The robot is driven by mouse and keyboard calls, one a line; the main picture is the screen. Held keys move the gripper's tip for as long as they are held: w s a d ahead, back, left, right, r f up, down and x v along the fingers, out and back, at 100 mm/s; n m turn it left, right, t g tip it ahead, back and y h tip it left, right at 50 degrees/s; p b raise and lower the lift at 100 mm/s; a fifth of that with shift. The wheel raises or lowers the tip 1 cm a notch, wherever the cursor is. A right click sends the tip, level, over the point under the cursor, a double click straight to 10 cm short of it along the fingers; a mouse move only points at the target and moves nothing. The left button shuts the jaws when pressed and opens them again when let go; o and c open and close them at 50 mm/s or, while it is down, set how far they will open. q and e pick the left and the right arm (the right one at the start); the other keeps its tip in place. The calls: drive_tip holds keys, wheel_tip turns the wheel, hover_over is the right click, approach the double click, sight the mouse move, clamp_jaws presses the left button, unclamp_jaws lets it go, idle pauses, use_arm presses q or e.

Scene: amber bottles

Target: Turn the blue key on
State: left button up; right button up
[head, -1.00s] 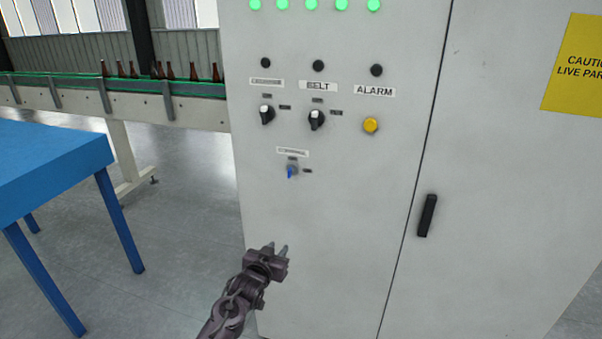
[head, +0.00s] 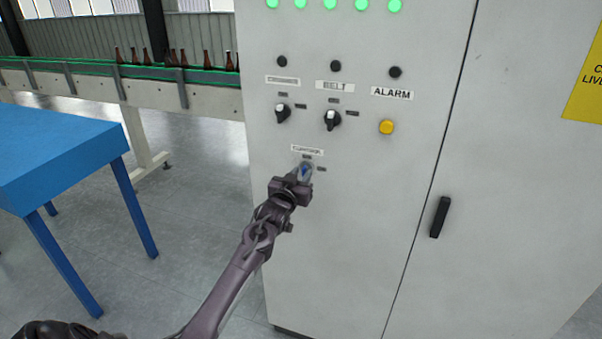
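The small blue key (head: 304,171) sits in its lock on the grey control cabinet, below a small white label. My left gripper (head: 304,173) reaches up to it from below left, with its fingertips at the key. Blue shows between the fingertips, and the fingers hide most of the key and lock. I cannot tell whether the fingers press on the key or stand just clear of it. My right gripper is not in view.
Above the key are two black selector knobs (head: 331,119), one labelled BELT, and a yellow ALARM button (head: 386,127). A black door handle (head: 440,217) is at the right. A blue table (head: 60,150) and a conveyor with brown bottles (head: 208,60) are at the left.

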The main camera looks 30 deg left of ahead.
use_arm(q)
drive_tip(key=shift+w, duration=0.15)
drive_tip(key=shift+c, duration=0.2)
drive_tip(key=c, duration=0.5)
clamp_jaws()
